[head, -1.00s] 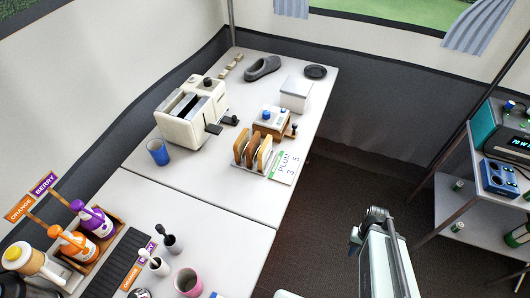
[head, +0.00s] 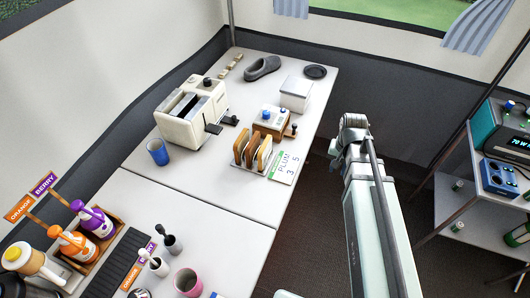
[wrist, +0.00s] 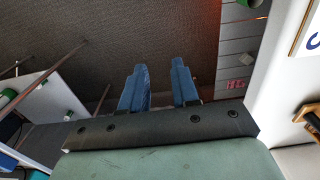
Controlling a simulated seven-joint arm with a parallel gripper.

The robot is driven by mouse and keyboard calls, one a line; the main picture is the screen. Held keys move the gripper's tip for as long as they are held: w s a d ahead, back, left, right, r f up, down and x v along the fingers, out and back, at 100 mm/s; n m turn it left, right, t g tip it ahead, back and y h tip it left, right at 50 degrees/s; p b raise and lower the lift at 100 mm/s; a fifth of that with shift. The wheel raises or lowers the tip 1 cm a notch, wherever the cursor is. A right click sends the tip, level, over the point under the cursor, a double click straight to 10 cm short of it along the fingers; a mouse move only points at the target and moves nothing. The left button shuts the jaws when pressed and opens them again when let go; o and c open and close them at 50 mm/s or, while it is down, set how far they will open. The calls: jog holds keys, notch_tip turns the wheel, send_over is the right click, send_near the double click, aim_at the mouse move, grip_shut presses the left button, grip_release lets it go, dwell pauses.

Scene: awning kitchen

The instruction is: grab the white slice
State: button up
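Several bread slices stand upright in a rack on the white table in the head view. The right-hand slice (head: 264,154) is the palest, a light tan. A middle slice (head: 252,149) is darker brown and a left slice (head: 240,146) is brown. I cannot tell surely which is the white slice. My gripper (wrist: 160,76) shows in the wrist view with its two blue fingers apart and nothing between them. It hangs over the dark floor, off the table. In the head view my arm is right of the table, and the fingers are not visible.
A toaster (head: 192,112) stands left of the rack, with a blue cup (head: 158,152) near it. A small box-shaped device (head: 271,119) and a white box (head: 296,94) are behind the rack. A card (head: 284,168) lies right of it. A metal shelf (head: 453,207) stands at right.

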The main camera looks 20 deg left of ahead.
jog(key=s+a+r, duration=0.1)
jog(key=a+r, duration=1)
jog(key=a, duration=0.2)
send_near(265, 143)
jog(key=shift+f, duration=5.6)
jog(key=shift+c, duration=0.3)
jog(key=c, duration=0.4)
jog(key=shift+r, duration=0.1)
